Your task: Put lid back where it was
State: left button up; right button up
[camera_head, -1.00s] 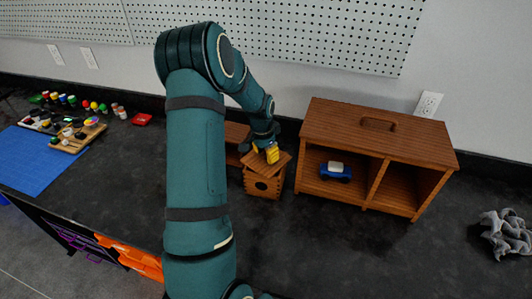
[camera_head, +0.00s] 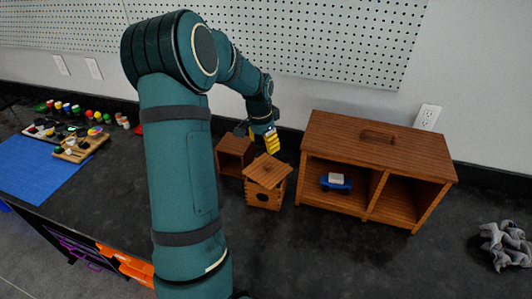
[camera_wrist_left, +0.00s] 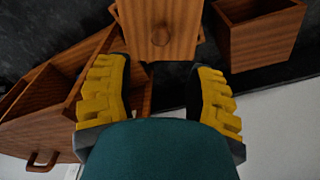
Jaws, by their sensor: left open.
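The wooden lid (camera_head: 268,171), a square board with a small knob, rests on top of the small wooden box (camera_head: 263,197) with a round dark hole in its front. In the head view the lid sits askew, turned relative to the box. In the left wrist view the lid (camera_wrist_left: 178,12) is at the top centre, its knob visible. My left gripper (camera_head: 268,138) is above and behind the lid, apart from it. Its yellow fingers (camera_wrist_left: 160,100) are spread with nothing between them. My right gripper is out of view.
A small open wooden box (camera_head: 236,154) stands behind left of the lidded box. A two-compartment wooden shelf (camera_head: 340,137) stands at right, with a blue-and-white object (camera_head: 336,182) inside. A grey crumpled thing (camera_head: 504,245) lies far right. The front counter is clear.

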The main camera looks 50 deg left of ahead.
pick_arm(q)
notch_tip(320, 180, up, 2)
jog(key=shift+s+r, duration=0.15)
dwell(0.6)
